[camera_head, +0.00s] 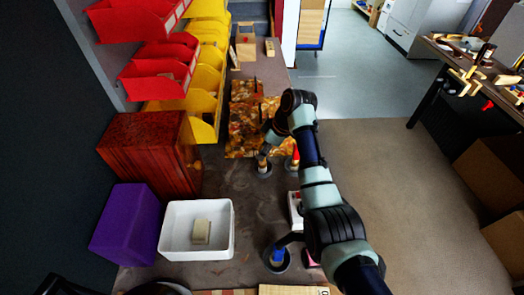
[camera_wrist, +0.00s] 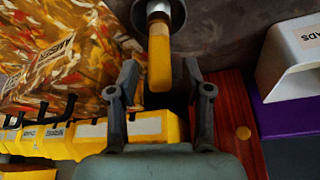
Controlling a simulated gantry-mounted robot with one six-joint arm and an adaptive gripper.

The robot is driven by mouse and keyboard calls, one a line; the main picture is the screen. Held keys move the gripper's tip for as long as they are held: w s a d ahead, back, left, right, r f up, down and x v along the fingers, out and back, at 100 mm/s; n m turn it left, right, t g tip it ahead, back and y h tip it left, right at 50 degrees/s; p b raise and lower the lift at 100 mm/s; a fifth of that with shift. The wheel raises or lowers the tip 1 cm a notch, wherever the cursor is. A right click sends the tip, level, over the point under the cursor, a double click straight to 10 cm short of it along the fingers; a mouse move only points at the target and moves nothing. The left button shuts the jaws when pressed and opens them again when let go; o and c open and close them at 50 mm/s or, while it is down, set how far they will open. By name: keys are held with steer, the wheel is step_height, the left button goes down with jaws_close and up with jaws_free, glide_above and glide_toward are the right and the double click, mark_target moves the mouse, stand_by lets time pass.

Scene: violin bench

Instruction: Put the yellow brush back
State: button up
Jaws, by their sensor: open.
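The yellow brush shows in the wrist view as a yellow handle (camera_wrist: 160,62) with a metal collar, at a round grey holder (camera_wrist: 174,12) at the top of the picture. My gripper (camera_wrist: 160,80) is open, one finger on each side of the handle. I see gaps on both sides and no clear grip. In the head view my gripper (camera_head: 265,146) is low over the bench at a dark round holder (camera_head: 265,171); the brush there is small and partly hidden. A red-topped brush (camera_head: 295,156) stands just right of it. A blue brush (camera_head: 277,254) stands in a nearer holder (camera_head: 276,266).
A white tray (camera_head: 168,246) with a beige block (camera_head: 201,231) stands at the left front, beside a purple block (camera_head: 125,222) and a red-brown wooden box (camera_head: 150,150). Yellow bins (camera_head: 205,95) line the left. Bare bench lies left of the holders.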

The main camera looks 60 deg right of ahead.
steer(key=p+v, duration=0.2)
steer(key=v, duration=0.7)
steer(key=shift+r, duration=0.25)
